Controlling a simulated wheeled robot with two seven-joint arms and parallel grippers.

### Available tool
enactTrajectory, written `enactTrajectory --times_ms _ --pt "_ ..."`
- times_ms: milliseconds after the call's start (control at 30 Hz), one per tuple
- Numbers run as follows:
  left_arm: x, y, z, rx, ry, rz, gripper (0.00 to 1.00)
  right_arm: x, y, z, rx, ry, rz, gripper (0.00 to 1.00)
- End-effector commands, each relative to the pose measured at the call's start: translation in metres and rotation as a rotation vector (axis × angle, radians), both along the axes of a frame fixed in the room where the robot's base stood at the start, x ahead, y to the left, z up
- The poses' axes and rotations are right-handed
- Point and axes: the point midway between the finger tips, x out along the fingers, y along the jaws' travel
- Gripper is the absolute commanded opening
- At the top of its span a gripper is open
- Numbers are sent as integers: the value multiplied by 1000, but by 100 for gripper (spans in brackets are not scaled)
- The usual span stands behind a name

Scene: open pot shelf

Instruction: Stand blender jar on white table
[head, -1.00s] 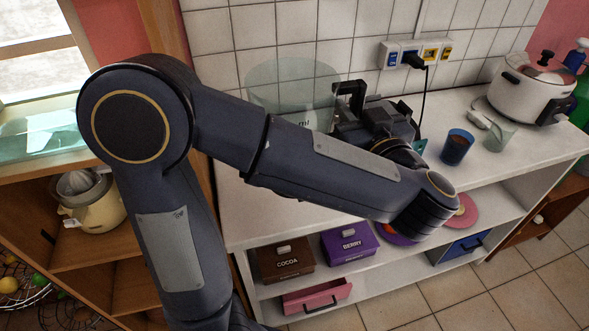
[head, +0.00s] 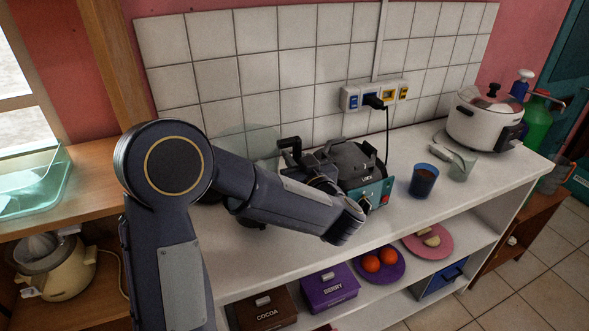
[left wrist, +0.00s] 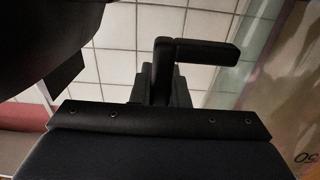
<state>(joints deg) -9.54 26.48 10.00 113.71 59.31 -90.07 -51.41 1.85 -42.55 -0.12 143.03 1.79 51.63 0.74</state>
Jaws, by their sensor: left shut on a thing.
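The blender jar (head: 246,143) is a clear, faintly green vessel at the back left of the white table (head: 285,264) in the head view. My forearm covers most of it, so I cannot tell whether its bottom touches the table. My left gripper (head: 291,152) is at the jar's right side and shut on it. The grip itself is partly hidden. In the left wrist view a black angled piece (left wrist: 200,50) stands ahead of the gripper body, and the jar's see-through wall with dark print (left wrist: 304,158) fills the right edge. My right gripper is out of view.
The tabletop in front of the appliance is clear. Boxes and plates fill the shelf below.

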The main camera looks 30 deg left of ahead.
Motion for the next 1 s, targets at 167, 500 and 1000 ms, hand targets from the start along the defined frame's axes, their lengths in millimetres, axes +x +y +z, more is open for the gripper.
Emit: enactTrajectory --times_ms 167,500,1000 --pt "0 0 -28 3 4 0 0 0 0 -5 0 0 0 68" --pt "0 -1 -30 2 -1 0 0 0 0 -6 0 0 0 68" --pt "0 -1 -33 0 1 0 36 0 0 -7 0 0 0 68"
